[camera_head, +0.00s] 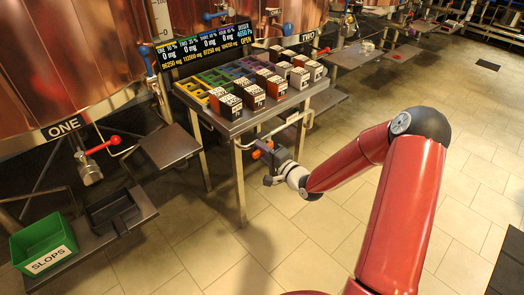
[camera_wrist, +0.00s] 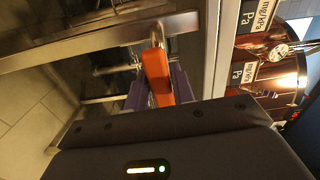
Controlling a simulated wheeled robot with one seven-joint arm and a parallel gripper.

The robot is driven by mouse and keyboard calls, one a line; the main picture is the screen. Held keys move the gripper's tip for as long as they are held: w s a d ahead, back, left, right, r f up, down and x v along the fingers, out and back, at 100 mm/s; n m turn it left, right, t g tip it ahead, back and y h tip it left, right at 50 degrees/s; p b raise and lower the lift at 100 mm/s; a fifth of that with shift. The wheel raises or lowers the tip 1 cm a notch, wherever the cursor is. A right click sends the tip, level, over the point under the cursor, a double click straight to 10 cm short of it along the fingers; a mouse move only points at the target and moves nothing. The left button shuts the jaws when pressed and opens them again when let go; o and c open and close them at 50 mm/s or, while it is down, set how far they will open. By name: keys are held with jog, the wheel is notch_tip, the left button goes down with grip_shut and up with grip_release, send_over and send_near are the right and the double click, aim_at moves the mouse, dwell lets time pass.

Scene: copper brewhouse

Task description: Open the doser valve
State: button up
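The orange doser valve handle (camera_wrist: 157,76) hangs from a metal stem below the edge of the metal table in the wrist view. The purple fingers of my gripper (camera_wrist: 160,90) lie one on each side of it, with no clear gap, so they look shut on it. In the head view my gripper (camera_head: 267,158) is at the table's front right, with a small orange-red part (camera_head: 263,145) beside it. The exact contact is too small to see there. The display board (camera_head: 208,47) carries a doser field in Pa with the word OPEN.
The metal table (camera_head: 233,127) holds several brown-and-white boxes and coloured trays. A red-handled valve (camera_head: 103,145) on the copper vessel, a green SLOPS bin (camera_head: 44,244) and a black bin (camera_head: 111,210) are at the left. The tiled floor in front is clear.

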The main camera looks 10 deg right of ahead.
jog(key=o, duration=0.3)
jog(key=v, duration=0.8)
jog(key=shift+w, duration=0.1)
